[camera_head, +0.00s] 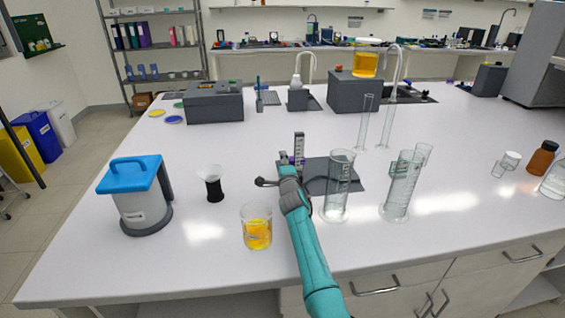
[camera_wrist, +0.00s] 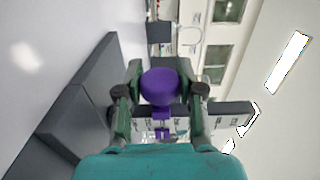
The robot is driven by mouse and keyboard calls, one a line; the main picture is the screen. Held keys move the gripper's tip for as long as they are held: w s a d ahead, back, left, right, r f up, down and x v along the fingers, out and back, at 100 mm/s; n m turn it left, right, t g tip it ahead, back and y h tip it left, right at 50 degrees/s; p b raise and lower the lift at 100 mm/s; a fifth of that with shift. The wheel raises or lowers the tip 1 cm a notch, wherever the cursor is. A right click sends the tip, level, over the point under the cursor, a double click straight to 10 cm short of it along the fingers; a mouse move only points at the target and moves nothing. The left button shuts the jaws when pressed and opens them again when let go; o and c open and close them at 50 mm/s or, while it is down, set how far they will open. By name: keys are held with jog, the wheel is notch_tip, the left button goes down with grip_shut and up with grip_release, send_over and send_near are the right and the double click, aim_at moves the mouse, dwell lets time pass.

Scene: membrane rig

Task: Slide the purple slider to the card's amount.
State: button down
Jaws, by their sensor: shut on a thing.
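The purple slider (camera_wrist: 160,87) has a round knob that sits between the two fingers of my gripper (camera_wrist: 160,95) in the wrist view. My gripper is shut on that knob. Behind it is the slider's light scale plate (camera_wrist: 180,125) with dark marks, too small to read. In the head view the upright scale post (camera_head: 299,148) stands at the back left of a dark grey base (camera_head: 335,172). My gripper (camera_head: 288,165) is at the post's lower part there, and my arm hides much of the slider. I cannot make out a card with an amount.
Two tall glass cylinders (camera_head: 338,190) (camera_head: 402,190) stand close to the right of my arm. A beaker of orange liquid (camera_head: 257,232) stands close to its left.

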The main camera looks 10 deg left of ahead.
jog(key=shift+d+f, duration=0.1)
jog(key=shift+f, duration=0.1)
jog(key=c, duration=0.7)
grip_release()
jog(key=shift+s, duration=0.1)
jog(key=shift+r, duration=0.1)
jog(key=shift+s, duration=0.1)
jog(key=shift+v, duration=3.65)
